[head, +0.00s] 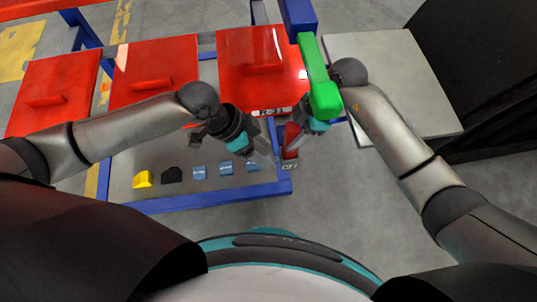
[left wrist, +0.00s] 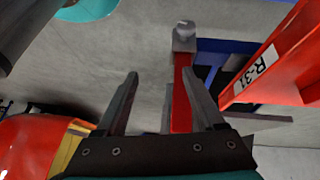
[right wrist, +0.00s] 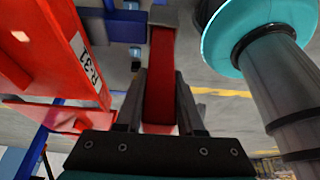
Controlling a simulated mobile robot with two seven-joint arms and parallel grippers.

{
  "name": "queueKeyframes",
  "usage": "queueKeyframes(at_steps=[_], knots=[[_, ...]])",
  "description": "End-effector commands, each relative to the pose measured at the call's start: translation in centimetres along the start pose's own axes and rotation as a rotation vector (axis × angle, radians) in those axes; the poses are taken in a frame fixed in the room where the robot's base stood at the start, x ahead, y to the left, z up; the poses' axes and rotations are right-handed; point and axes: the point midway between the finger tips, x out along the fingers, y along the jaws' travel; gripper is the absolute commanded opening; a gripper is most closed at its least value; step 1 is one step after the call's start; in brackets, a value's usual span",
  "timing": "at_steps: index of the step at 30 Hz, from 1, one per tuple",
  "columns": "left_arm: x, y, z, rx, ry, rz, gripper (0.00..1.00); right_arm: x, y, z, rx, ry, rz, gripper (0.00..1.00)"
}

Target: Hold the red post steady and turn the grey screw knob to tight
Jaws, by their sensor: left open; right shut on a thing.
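The red post (head: 291,139) stands by the corner of the blue-framed table. In the right wrist view the post (right wrist: 160,85) runs between the fingers of my right gripper (right wrist: 160,74), which is shut on it. The grey screw knob (left wrist: 184,38) is at the far end of the post in the left wrist view; it also shows, partly cut by the frame, in the right wrist view (right wrist: 163,14). My left gripper (left wrist: 160,77) is open and empty, left of the post and short of the knob. In the head view the left gripper (head: 268,158) is close beside the post.
Red panels (head: 153,72) with handles cover the back of the table. A yellow block (head: 143,179), a black block (head: 172,175) and several blue blocks (head: 226,168) lie along its front. A green part (head: 318,80) rises behind my right gripper. A pale platform (head: 400,75) is at right.

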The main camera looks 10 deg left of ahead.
Motion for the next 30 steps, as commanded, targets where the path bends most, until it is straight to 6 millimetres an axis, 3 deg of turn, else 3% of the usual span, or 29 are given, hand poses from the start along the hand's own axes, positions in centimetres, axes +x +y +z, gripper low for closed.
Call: queueKeyframes(at_steps=[3,11,30], knots=[[-1.1,-2.1,1.5,0.075,-0.073,-0.069,0.70,-0.1,0.1,-0.1,-0.001,0.001,0.002,0.00],[-1.0,-3.5,2.6,0.121,-0.123,-0.112,0.70,-0.1,0.1,-0.1,-0.001,0.001,0.001,0.00],[8.1,-4.5,3.6,0.118,-0.121,-0.110,0.70,-0.1,0.1,-0.1,-0.001,0.001,0.002,0.00]])
